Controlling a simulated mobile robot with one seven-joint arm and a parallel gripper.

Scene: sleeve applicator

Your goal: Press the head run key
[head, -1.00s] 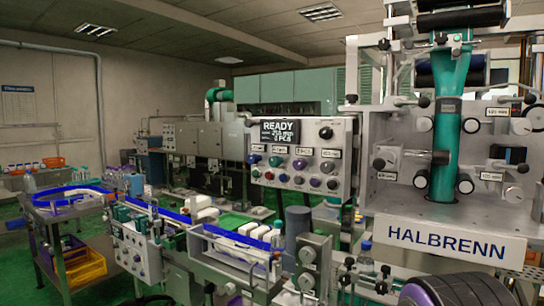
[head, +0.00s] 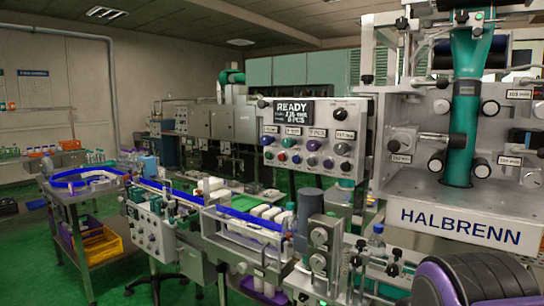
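The grey control panel (head: 367,113) of the machine faces me at the centre right. Its dark display (head: 290,113) shows "READY" above smaller lines. A black knob (head: 341,114) sits at the upper right. The labels are too small to read, so I cannot tell which button is the head run key.
The labelling head with its teal web (head: 465,100) and the "HALBRENN" plate (head: 460,225) stand right of the panel. A conveyor with blue rails (head: 240,217) runs below it, with a grey cylinder (head: 310,203) near its end. Green floor (head: 40,265) is open at the left.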

